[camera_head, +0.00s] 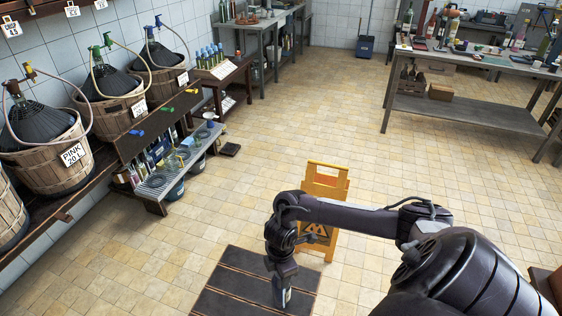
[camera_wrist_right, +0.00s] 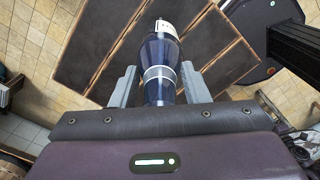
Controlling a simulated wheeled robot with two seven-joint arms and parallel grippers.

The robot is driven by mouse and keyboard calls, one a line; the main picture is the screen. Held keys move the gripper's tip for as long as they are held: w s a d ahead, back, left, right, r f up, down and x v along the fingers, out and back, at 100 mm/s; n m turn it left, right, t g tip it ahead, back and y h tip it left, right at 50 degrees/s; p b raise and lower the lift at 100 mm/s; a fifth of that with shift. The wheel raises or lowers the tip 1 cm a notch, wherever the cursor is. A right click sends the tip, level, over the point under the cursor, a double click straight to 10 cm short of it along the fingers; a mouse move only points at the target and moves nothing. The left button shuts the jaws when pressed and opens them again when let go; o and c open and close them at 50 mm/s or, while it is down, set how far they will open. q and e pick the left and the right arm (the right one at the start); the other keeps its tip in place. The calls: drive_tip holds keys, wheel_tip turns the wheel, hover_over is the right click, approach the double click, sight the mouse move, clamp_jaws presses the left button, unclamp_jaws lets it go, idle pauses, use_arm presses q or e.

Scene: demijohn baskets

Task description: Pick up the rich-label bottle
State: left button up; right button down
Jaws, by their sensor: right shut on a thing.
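My right gripper (camera_wrist_right: 160,78) is shut on a dark blue bottle (camera_wrist_right: 158,52) with a pale band and a whitish far end. The bottle lies between the two grey fingers in the wrist view. In the head view my right gripper (camera_head: 283,288) points down above a dark slatted mat, and only a sliver of the bottle shows at its tip. I cannot read any label on the bottle. My left gripper is not in view.
The dark slatted mat (camera_head: 238,284) lies on the tiled floor, with a yellow floor sign (camera_head: 325,185) behind it. Wicker demijohns (camera_head: 52,150) stand on a left shelf above a low rack (camera_head: 172,170). A workbench (camera_head: 480,60) stands at back right.

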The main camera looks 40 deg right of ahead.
wheel_tip(320, 180, up, 6)
drive_tip(key=shift+w+r, duration=0.1)
wheel_tip(320, 180, up, 14)
drive_tip(key=p, duration=0.6)
